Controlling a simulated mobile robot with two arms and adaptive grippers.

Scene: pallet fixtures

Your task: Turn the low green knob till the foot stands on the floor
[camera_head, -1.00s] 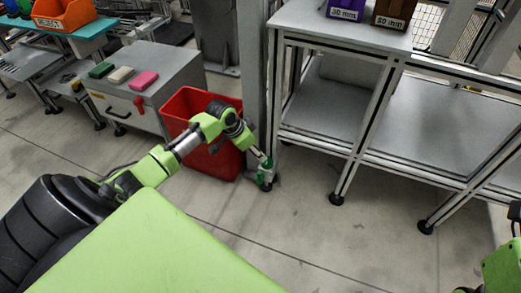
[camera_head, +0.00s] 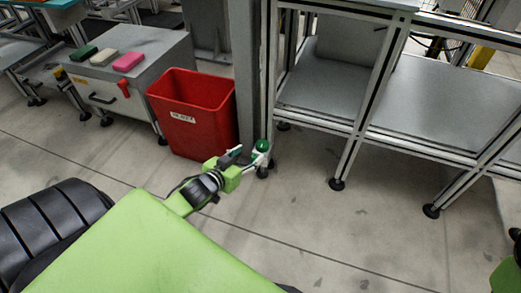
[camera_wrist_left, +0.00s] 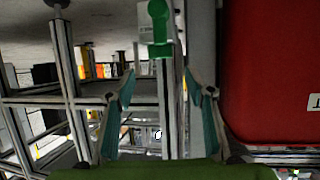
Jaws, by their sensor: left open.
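The low green knob (camera_head: 262,146) sits on a pale bracket at the bottom of a grey post. A dark foot (camera_head: 262,172) shows below it, close to the floor; I cannot tell whether it touches. My left gripper (camera_head: 238,157) is open, just left of the knob and apart from it. In the left wrist view, the green knob (camera_wrist_left: 158,28) shows beyond the two spread teal-lined fingers of my left gripper (camera_wrist_left: 159,76), with nothing between them. Part of my right arm shows at the right edge; its jaws are not clear.
A red bin (camera_head: 192,110) stands left of the post, close to my left gripper. A metal frame table (camera_head: 330,85) on black feet stands right of it. A grey cabinet (camera_head: 150,80) with coloured blocks is at the back left. The floor in front is clear.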

